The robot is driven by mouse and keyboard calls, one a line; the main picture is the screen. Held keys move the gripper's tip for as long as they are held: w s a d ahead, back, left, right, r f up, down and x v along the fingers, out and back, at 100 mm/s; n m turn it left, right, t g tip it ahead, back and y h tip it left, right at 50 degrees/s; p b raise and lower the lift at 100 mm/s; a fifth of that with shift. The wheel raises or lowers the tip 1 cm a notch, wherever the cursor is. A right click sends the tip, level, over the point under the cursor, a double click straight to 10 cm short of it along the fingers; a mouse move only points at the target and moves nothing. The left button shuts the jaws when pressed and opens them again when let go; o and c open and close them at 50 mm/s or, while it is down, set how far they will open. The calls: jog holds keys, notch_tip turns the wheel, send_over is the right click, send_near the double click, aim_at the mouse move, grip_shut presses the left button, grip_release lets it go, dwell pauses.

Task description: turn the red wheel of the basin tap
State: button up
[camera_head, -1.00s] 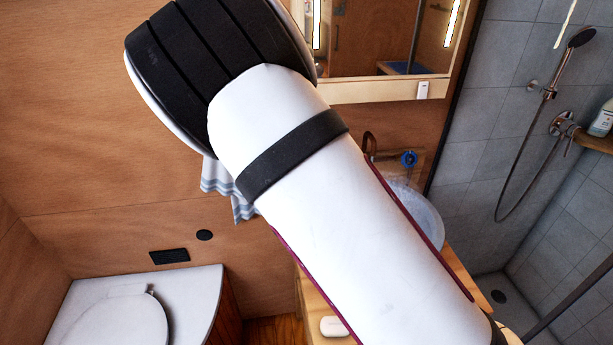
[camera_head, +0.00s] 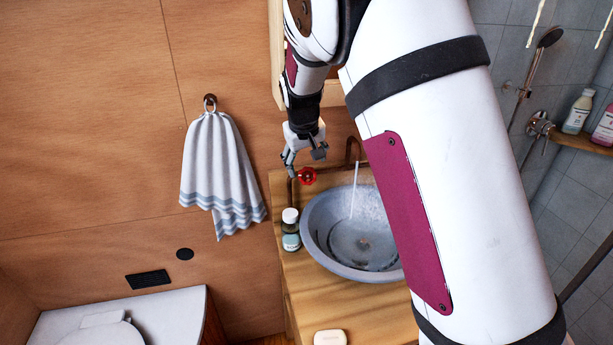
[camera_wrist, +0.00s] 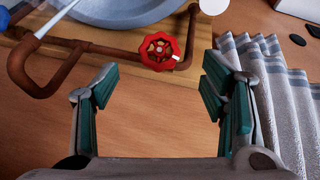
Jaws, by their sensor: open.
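The red wheel (camera_head: 307,176) of the basin tap sits at the left end of the copper pipework (camera_wrist: 105,47), left of the spout in the head view. In the wrist view the red wheel (camera_wrist: 160,51) is ahead of my gripper (camera_wrist: 159,75), roughly centred between the spread fingers. The fingers are open and empty, with the wheel just beyond their tips; no contact shows. In the head view my gripper (camera_head: 304,160) hangs just above the wheel. A stream of water (camera_head: 354,190) falls from the spout into the grey basin (camera_head: 318,248).
A striped towel (camera_head: 218,170) hangs on the wall to the left. A blue wheel (camera_wrist: 4,18) shows at the wrist view's left edge.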

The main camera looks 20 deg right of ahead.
aim_at(308, 175)
jog(key=x, duration=0.7)
jog(key=shift+w+f, duration=0.2)
jog(key=shift+f, duration=0.05)
jog(key=c, duration=1.2)
